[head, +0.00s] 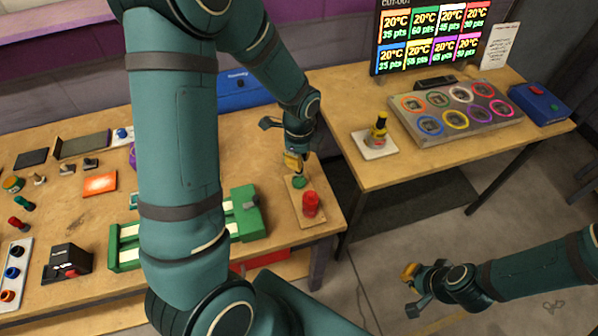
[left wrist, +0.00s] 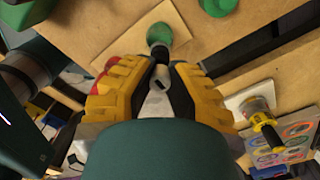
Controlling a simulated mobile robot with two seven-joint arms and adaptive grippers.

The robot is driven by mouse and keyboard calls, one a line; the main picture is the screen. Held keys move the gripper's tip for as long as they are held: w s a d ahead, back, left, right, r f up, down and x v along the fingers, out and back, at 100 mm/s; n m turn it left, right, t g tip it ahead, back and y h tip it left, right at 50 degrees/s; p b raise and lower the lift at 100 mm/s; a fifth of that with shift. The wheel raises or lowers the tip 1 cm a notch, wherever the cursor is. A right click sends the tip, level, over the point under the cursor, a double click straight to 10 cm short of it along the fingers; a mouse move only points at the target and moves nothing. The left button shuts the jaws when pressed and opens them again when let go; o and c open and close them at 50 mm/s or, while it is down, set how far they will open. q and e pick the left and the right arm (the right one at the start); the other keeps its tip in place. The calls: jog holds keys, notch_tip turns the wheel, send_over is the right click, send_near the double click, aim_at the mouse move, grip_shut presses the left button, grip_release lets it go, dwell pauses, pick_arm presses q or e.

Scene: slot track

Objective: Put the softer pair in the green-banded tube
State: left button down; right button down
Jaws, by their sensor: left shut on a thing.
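My left gripper (head: 295,160) is low over a wooden board (head: 311,222) at the first table's right end. Its yellow-and-black fingers (left wrist: 164,70) are shut on a green piece (head: 299,183) with a grey end, which also shows between the fingertips in the left wrist view (left wrist: 160,34). A red piece (head: 310,204) stands beside it on the board. On the right table, a grey panel (head: 482,124) has several coloured rings, one of them a green ring (head: 438,99). I cannot tell which pieces are softer. My right gripper (head: 411,290) is open and empty over the floor.
A yellow-and-black item (head: 378,130) stands on a white plate between the board and the panel. A gap separates the tables. A green track (head: 130,250) and small parts crowd the left.

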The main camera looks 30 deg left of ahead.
pick_arm(q)
jog(key=shift+f+b, duration=0.3)
jog(key=shift+f, duration=2.15)
jog(key=shift+f, duration=0.15)
jog(key=c, duration=1)
grip_release()
jog(key=shift+r, duration=0.35)
notch_tip(320, 180, up, 12)
jog(key=shift+f+p, duration=0.1)
jog(key=shift+p, duration=0.8)
